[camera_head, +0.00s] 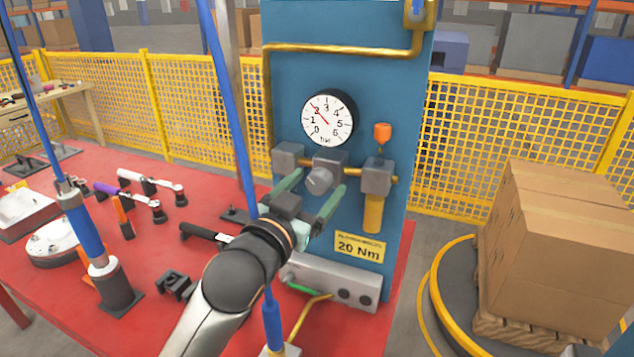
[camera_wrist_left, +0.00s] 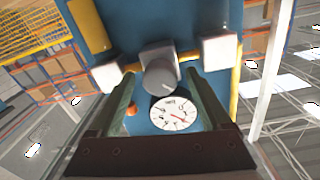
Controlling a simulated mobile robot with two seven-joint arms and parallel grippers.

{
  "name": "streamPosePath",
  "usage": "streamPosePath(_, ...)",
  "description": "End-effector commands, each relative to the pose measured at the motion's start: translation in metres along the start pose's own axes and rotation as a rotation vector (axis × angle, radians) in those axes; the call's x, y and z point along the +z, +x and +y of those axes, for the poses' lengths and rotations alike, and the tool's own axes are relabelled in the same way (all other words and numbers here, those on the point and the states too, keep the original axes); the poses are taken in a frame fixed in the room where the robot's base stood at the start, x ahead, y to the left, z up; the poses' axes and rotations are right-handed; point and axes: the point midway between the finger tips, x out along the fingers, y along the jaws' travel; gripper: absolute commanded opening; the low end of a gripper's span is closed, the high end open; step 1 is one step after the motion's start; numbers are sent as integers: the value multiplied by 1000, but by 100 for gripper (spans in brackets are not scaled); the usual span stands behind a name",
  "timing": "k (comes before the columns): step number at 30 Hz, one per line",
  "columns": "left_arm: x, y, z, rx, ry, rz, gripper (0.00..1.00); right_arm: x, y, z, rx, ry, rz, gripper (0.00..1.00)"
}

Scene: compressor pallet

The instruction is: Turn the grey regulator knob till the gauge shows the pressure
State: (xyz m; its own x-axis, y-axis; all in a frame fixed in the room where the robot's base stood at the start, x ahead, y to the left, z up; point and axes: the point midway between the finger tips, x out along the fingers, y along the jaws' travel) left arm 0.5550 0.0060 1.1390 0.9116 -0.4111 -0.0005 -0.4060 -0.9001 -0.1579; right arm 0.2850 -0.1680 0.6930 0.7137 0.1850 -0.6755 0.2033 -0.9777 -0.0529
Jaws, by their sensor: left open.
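The grey regulator knob (camera_head: 319,180) sits on the front of a grey valve block on a blue panel (camera_head: 380,60). The knob also shows in the left wrist view (camera_wrist_left: 160,78), between and beyond the fingers. The round white gauge (camera_head: 328,118) is above it, with a red needle pointing up-left near the 2. The gauge also shows in the wrist view (camera_wrist_left: 174,114), upside down. My left gripper (camera_head: 318,190) is open, its two green fingers spread on either side of the knob. I cannot tell whether they touch it. My right gripper is not in view.
Grey blocks (camera_head: 376,177) flank the knob's block on a brass pipe, with an orange-topped fitting (camera_head: 382,132) at the right. A yellow 20 Nm label (camera_head: 358,247) is below. Tools lie on the red table (camera_head: 70,320). A boxed pallet (camera_head: 560,230) stands at the right.

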Motion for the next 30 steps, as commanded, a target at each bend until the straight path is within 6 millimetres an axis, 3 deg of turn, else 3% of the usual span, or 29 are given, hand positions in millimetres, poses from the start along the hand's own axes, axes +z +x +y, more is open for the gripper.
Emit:
streamPosePath(5, 0, 10, 0, 0, 0, 0, 82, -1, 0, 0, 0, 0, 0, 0)
streamPosePath(14, 0, 11, 0, 0, 0, 1, 80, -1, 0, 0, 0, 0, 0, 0)
streamPosePath(30, 0, 11, 0, 1, 0, 0, 20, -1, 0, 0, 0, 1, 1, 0)
